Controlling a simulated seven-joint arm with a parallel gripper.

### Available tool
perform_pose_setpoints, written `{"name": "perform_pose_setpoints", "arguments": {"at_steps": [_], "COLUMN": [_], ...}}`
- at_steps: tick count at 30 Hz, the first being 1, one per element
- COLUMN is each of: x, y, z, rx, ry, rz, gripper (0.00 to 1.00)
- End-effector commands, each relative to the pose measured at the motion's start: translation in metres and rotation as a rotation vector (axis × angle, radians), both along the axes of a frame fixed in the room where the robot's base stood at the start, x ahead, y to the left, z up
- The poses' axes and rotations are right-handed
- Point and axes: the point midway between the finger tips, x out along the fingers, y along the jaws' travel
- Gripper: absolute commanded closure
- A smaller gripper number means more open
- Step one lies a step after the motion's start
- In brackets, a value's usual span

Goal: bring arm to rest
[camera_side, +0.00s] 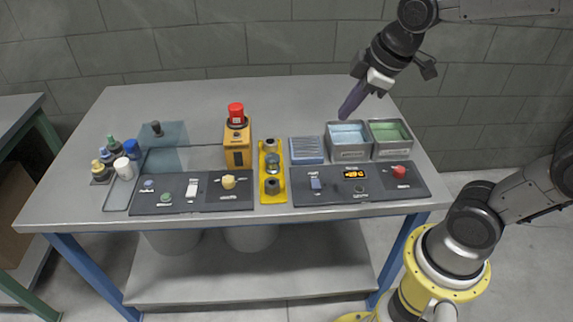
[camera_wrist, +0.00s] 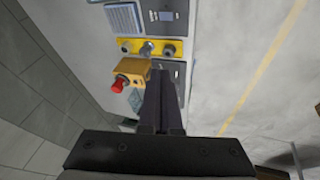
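My gripper (camera_side: 345,112) is in the air over the back right of the table, above and behind the blue-lined bin. It points down and to the left. In the wrist view its two dark fingers (camera_wrist: 162,85) lie side by side with nothing visible between them. They look shut and empty. No object touches the gripper in either view.
The grey table (camera_side: 300,95) is bare at the back. A blue-lined bin (camera_side: 348,154) and a green-lined bin (camera_side: 406,144) stand at the right. An orange box (camera_side: 238,157) carries a red cap (camera_side: 236,112). A yellow holder (camera_side: 262,194) stands between dark control panels; small bottles (camera_side: 115,147) are at the left.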

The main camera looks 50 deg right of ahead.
Motion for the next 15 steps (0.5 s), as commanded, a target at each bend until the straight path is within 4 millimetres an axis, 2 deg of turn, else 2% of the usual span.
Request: {"name": "perform_pose_setpoints", "arguments": {"at_steps": [1, 4, 9, 12, 15], "x": [-0.019, -0.053, -0.101, -0.115, -0.12], "y": [0.003, 0.008, 0.011, 0.011, 0.011], "z": [0.009, 0.016, 0.007, -0.006, -0.013], "rx": [0.023, 0.081, 0.197, 0.245, 0.274], "ry": [-0.037, -0.086, -0.113, -0.083, -0.055], "rz": [-0.038, -0.134, -0.326, -0.432, -0.508], "gripper": [1.0, 1.0, 1.0, 1.0, 1.0]}}
